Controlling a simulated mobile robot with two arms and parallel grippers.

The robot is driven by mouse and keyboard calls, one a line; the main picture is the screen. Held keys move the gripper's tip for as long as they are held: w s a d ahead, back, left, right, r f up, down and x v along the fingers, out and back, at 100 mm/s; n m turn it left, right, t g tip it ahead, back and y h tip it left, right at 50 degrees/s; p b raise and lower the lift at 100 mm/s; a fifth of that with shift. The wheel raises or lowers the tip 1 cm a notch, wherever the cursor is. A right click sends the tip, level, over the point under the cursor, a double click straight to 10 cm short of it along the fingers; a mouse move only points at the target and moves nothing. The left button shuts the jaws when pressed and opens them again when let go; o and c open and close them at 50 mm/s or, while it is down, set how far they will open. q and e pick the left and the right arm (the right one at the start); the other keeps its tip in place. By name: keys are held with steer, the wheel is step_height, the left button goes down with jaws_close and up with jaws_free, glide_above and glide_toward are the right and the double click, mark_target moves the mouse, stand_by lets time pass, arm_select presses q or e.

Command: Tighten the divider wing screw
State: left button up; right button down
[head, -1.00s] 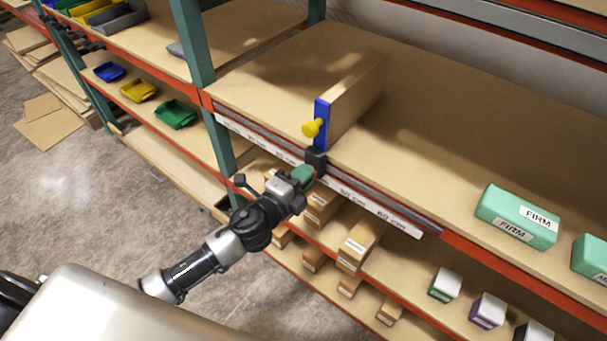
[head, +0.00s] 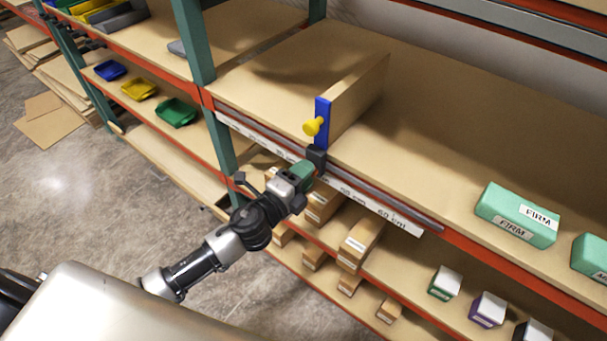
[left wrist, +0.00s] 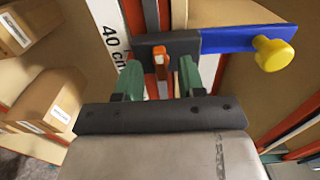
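The divider (head: 357,98) stands upright on the shelf, with a blue front plate (head: 322,112) and a yellow knob (head: 313,127). A black clamp block (head: 316,157) sits below it at the rail. In the left wrist view, the orange wing screw (left wrist: 159,59) sticks out from the black block (left wrist: 180,42). My left gripper (head: 307,171) is at the block. Its two green fingers (left wrist: 160,76) are on either side of the screw, with gaps visible on both sides. The screw is hidden in the head view. My right gripper is not in view.
A rail (head: 395,210) with a scale label (head: 402,223) runs along the shelf edge; "40 cm" shows beside the left finger in the wrist view. Cardboard boxes (head: 358,244) lie on the shelf below. Green FIRM boxes (head: 517,215) stand right; the shelf between is clear.

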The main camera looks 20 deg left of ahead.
arm_select(q)
steer(key=b+v, duration=0.3)
steer(key=v, duration=0.7)
steer(key=shift+s, duration=0.4)
steer(key=shift+a, duration=0.15)
